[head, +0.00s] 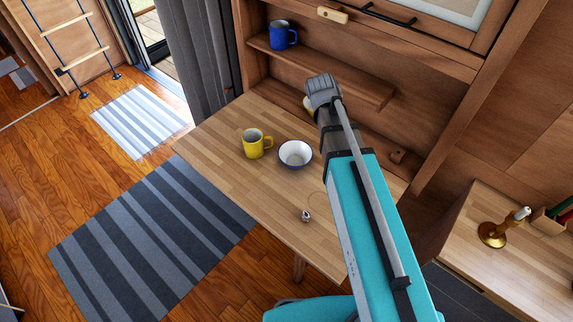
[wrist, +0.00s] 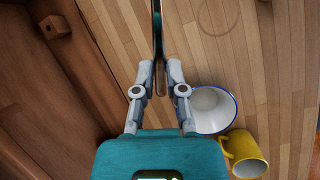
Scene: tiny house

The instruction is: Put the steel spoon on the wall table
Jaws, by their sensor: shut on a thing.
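The steel spoon (wrist: 157,35) is in my gripper (wrist: 159,82), which is shut on it in the wrist view. It points away from my fingers, edge-on to the camera. The wall table (head: 205,150) is the light wooden slatted top against the wall in the head view. Its boards also show behind the spoon in the wrist view (wrist: 200,60). I cannot tell how high the spoon is above it or whether it touches.
A yellow mug (head: 253,144) and a white bowl with a blue rim (head: 295,154) stand on the table. A small silvery object (head: 306,215) lies nearer its front edge. A blue mug (head: 283,35) is on the shelf (head: 330,72) above. The table's left part is clear.

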